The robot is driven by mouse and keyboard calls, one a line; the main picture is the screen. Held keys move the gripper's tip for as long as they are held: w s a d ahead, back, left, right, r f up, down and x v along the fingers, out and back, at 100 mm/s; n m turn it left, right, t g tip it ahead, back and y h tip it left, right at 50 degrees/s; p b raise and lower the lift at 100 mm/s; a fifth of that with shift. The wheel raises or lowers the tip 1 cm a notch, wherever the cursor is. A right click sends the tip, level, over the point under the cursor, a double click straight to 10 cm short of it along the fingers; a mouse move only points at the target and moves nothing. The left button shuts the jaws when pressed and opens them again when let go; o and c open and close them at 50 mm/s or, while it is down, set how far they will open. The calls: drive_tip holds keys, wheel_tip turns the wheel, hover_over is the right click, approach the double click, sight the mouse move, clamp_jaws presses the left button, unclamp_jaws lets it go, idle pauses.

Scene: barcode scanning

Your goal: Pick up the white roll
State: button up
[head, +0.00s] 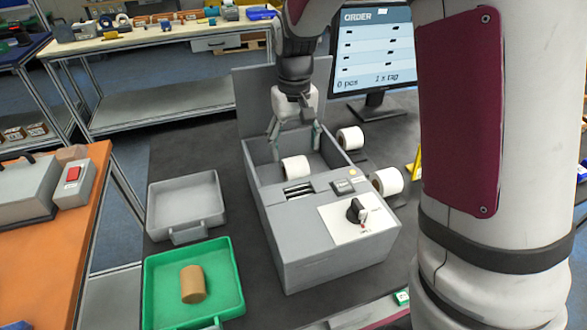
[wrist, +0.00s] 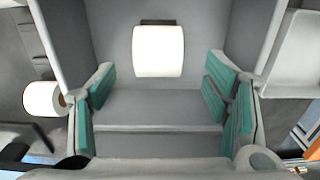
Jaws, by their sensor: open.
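A white roll (head: 295,168) lies inside the open compartment of a grey label printer (head: 330,262). It also shows in the wrist view (wrist: 158,50), ahead of the fingers. Two more white rolls stand outside the printer on its right, one farther back (head: 350,138) and one nearer (head: 386,181); one of these outside rolls appears at the left of the wrist view (wrist: 43,98). My gripper (head: 294,136) points down into the compartment, above and behind the inside roll. Its teal-padded fingers (wrist: 160,108) are spread wide with nothing between them.
The compartment walls and raised lid (head: 250,95) stand close around my gripper. A grey tray (head: 186,205) and a green tray (head: 232,290) with a brown roll (head: 193,284) are left of the printer. A monitor (head: 372,50) stands behind the rolls.

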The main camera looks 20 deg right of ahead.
sight(296, 163)
drive_tip(key=shift+s+d+f, duration=0.1)
drive_tip(key=shift+s+f, duration=0.05)
drive_tip(key=shift+f, duration=1.75)
drive_tip(key=shift+s+d+f, duration=0.1)
drive_tip(key=shift+s+f, duration=0.05)
drive_tip(key=shift+f, duration=1.7)
drive_tip(key=c, duration=1.3)
